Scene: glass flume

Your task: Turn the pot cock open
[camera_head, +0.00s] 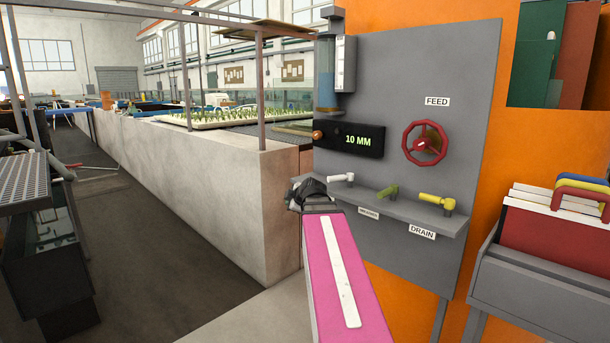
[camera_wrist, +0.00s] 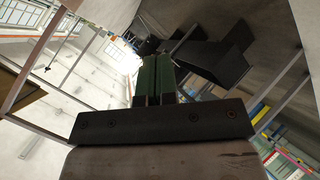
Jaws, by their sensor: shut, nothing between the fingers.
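Three lever cocks stand on a grey shelf on the panel: a white one (camera_head: 341,178), a green one (camera_head: 387,192) and a yellow one (camera_head: 435,199). I cannot tell which is the pot cock; a small label (camera_head: 368,213) near the white and green ones is too small to read. The label DRAIN (camera_head: 422,231) sits below the shelf near the yellow one. My gripper (camera_head: 304,190) is at the shelf's left end, left of the white lever and apart from it. Its fingers (camera_wrist: 153,64) are shut and empty in the wrist view, where no cock shows clearly.
A red handwheel (camera_head: 424,143) labelled FEED and a display (camera_head: 348,140) reading 10 MM are on the grey panel (camera_head: 470,120) above the shelf. A pale wall (camera_head: 225,200) stands to the left. A grey bin (camera_head: 535,285) with coloured boards stands at right.

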